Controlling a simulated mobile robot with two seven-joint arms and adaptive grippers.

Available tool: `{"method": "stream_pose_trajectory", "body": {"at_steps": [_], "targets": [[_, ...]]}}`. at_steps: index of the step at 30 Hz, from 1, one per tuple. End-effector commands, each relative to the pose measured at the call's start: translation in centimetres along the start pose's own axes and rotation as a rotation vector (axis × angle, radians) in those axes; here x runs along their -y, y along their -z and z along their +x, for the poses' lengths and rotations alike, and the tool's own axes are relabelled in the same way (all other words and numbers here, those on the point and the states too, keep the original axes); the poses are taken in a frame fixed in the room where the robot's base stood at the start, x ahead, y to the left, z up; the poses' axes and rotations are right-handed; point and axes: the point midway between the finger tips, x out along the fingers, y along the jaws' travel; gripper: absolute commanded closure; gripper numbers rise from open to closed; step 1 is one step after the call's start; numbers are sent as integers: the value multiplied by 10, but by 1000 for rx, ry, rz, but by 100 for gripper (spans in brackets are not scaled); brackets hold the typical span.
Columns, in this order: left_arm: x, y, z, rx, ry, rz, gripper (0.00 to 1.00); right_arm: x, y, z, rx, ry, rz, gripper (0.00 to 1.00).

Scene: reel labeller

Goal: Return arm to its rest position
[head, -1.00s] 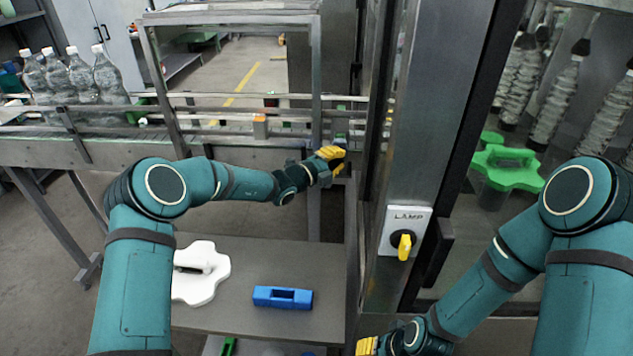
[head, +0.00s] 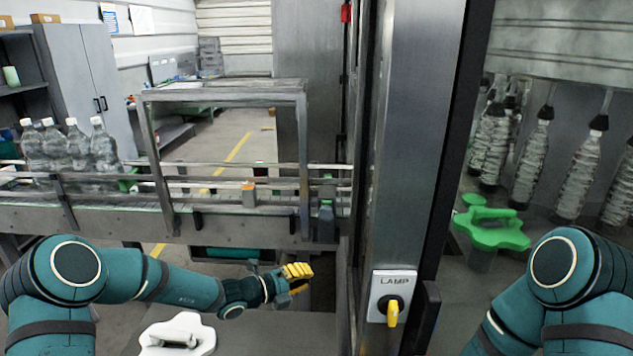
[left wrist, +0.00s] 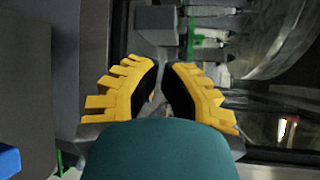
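My left gripper (head: 298,279) is at the end of the left arm, which reaches in low from the left of the head view. It is just in front of the conveyor, left of the steel post. In the left wrist view its yellow fingers (left wrist: 160,75) with dark pads stand a small gap apart at the tips, with nothing seen held between them. My right gripper is outside the head view; only the upper part of the right arm shows at the lower right.
A conveyor (head: 110,218) with bottles (head: 103,148) crosses the back. A steel post (head: 408,150) with a lamp switch (head: 393,303) stands right of the gripper. A white lobed part (head: 190,330) lies on the grey shelf (head: 265,330). A green lobed part (head: 495,237) is behind the glass.

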Motion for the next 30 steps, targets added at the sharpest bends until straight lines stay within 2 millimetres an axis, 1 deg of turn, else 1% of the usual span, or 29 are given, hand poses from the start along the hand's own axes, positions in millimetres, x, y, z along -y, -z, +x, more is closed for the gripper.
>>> {"method": "stream_pose_trajectory", "body": {"at_steps": [1, 4, 5, 6, 8, 9, 11, 12, 15, 18, 21, 25, 30], "targets": [[-21, 27, -2, -79, -61, 99, 100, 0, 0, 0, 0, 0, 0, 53], [-65, 80, -16, -260, -171, 347, 100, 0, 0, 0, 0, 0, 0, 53], [-78, 95, -22, -318, -196, 426, 100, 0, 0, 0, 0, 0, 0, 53], [-95, 115, -31, -398, -224, 532, 100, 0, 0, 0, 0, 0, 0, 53], [-119, 142, -48, -523, -252, 698, 100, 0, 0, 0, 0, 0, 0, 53], [-134, 160, -60, -609, -260, 811, 100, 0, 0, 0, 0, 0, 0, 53], [-156, 185, -80, -740, -256, 986, 100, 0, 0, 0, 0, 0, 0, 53], [-168, 199, -93, -824, -243, 1099, 100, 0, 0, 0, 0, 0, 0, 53], [-193, 228, -124, -1016, -177, 1375, 100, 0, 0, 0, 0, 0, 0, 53], [-212, 250, -153, -1184, -66, 1641, 100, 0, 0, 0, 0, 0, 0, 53], [-225, 268, -176, -1319, 78, 1896, 100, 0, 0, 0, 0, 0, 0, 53], [-233, 288, -199, -1433, 300, 2197, 100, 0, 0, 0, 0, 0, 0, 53], [-233, 307, -216, -1482, 593, 2532, 100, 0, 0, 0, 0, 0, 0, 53]]}}
